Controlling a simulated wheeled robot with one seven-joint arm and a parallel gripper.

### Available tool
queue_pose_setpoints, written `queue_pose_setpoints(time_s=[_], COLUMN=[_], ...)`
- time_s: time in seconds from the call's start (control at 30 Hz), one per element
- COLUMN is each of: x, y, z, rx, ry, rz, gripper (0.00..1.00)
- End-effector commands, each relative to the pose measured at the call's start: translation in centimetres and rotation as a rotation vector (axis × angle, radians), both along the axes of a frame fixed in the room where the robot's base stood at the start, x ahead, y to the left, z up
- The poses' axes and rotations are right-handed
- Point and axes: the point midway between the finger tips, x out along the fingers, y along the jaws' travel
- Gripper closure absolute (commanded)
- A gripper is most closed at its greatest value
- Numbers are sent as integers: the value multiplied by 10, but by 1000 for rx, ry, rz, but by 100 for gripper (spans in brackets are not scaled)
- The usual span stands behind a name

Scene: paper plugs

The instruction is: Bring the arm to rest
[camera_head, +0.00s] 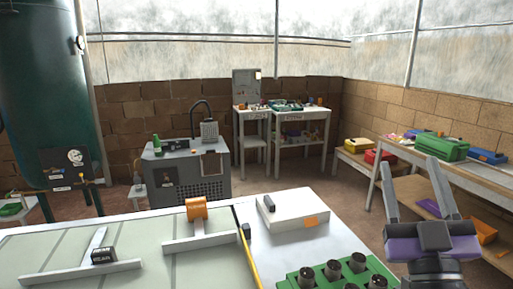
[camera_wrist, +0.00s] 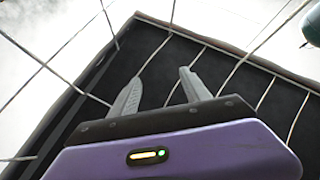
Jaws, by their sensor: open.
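My gripper (camera_head: 420,185) stands at the right of the head view, with its purple body low and its two grey fingers pointing up. The fingers are apart and nothing is between them. It is raised in front of the right-hand table and touches nothing that I can see. In the wrist view my gripper (camera_wrist: 158,90) shows its two fingers spread and empty against a dark panel with pale lines and a bright wall.
A pale worktable (camera_head: 215,220) lies in front, with a green tray (camera_head: 304,277) of dark cylinders, a white box (camera_head: 291,209) and an orange roll (camera_head: 197,208). A side table (camera_head: 483,177) with a green case (camera_head: 441,147) stands behind my gripper. Open floor lies between the tables.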

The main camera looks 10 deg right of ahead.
Motion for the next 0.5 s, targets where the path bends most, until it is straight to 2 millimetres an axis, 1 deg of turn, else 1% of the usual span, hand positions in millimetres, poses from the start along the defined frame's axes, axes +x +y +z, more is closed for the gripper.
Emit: queue_pose_setpoints(time_s=[0.03, 0.17, 0.2, 0.27, 0.3, 0.37, 0.5], x=[-4, -19, -25, -36, -43, -56, -91], y=[12, 43, 51, 62, 69, 79, 98], z=[-20, -64, -77, -97, -111, -131, -174], rx=[-19, -39, -38, -33, -25, -9, 49], ry=[33, 101, 123, 156, 179, 216, 302], rz=[40, 148, 179, 224, 252, 290, 369], gripper=[45, 45, 45, 45, 45, 45, 45])
